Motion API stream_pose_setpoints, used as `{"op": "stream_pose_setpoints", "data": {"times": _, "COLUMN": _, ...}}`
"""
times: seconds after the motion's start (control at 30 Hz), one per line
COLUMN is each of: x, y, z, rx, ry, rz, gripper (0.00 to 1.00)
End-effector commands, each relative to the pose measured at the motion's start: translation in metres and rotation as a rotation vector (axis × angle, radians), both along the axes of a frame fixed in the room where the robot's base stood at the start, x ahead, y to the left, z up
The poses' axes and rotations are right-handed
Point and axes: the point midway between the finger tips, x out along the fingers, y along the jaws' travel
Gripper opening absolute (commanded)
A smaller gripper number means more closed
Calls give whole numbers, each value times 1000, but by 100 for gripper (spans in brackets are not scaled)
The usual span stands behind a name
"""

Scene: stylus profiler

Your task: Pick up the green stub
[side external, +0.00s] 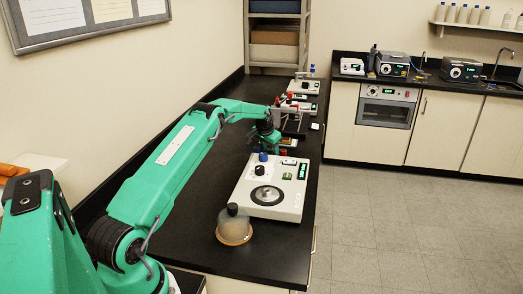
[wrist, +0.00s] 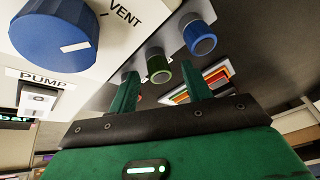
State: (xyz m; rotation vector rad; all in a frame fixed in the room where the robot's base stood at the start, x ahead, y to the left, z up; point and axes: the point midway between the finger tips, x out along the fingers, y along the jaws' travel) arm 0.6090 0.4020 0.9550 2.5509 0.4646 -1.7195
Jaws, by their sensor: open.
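The green stub (wrist: 158,68) is a short cylinder in the wrist view, on a grey holder between a blue stub (wrist: 200,38) and a partly hidden stub behind my left finger. My gripper (wrist: 161,82) is open, with its two green fingers apart. In the picture the green stub shows between the fingertips, but I cannot tell whether they touch it. In the side external view my gripper (side external: 268,148) is low over the bench behind the white profiler, and I cannot make out the green stub there.
The white profiler (side external: 249,194) stands close to my gripper; its blue knob (wrist: 55,30) and PUMP switch (wrist: 38,99) are near in the wrist view. A glass dome (side external: 234,226) is at the bench's front. A coloured card (wrist: 205,83) lies beyond the right finger.

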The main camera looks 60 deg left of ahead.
Motion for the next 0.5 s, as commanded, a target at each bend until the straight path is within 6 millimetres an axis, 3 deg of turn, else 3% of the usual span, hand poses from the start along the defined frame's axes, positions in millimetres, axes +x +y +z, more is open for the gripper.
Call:
{"op": "stream_pose_setpoints", "data": {"times": 0.37, "x": 0, "y": 0, "z": 0, "rx": 0, "ry": 0, "rz": 0, "gripper": 49}}
{"op": "stream_pose_setpoints", "data": {"times": 0.5, "x": 0, "y": 0, "z": 0, "rx": 0, "ry": 0, "rz": 0, "gripper": 25}}
